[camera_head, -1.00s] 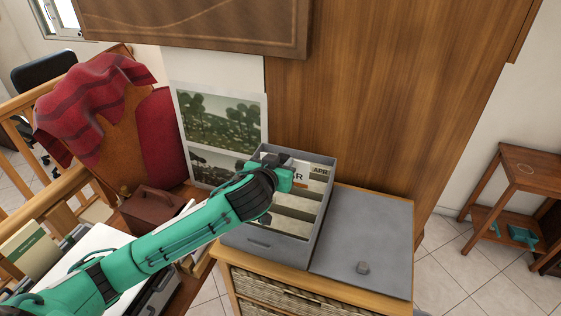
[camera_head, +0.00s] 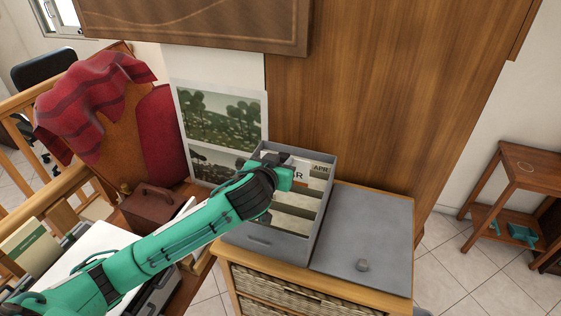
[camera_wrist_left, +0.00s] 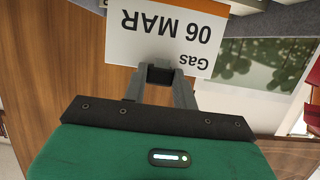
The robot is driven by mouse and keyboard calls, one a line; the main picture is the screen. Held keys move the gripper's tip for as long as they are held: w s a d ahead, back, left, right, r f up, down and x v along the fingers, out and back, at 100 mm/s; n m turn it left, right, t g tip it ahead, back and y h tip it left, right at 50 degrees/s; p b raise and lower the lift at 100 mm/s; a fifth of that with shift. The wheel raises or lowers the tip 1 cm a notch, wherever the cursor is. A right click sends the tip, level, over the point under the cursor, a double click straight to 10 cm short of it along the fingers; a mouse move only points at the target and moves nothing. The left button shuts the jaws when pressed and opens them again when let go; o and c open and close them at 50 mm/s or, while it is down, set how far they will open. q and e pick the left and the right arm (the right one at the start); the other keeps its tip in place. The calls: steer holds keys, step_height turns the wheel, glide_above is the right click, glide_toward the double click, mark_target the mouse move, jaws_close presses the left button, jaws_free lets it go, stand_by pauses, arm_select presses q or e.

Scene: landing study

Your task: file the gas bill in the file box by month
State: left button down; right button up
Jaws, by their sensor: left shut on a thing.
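The gas bill (camera_wrist_left: 150,42) is a white card with an orange band, and it reads "Gas 06 MAR" upside down in the left wrist view. My left gripper (camera_wrist_left: 160,74) is shut on its edge. In the head view the bill (camera_head: 299,172) shows partly behind my left gripper (camera_head: 284,174), over the file box. The file box (camera_head: 262,246) is grey and open, with several dividers inside. One tab (camera_head: 320,169) reads APR; my gripper and the bill hide other tabs. I cannot tell how far the bill reaches into a slot. My right gripper is out of view.
The box stands on a wooden cabinet with woven drawers (camera_head: 270,293). A flat grey lid (camera_head: 365,235) with a knob lies right of it. A landscape picture (camera_head: 222,120) stands behind on the left. A brown case (camera_head: 150,206) stands left of the box.

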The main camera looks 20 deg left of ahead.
arm_select(q)
steer(key=shift+f, duration=0.5)
steer(key=c, duration=0.8)
jaws_free()
step_height(320, 180, up, 11)
steer(key=p, duration=0.9)
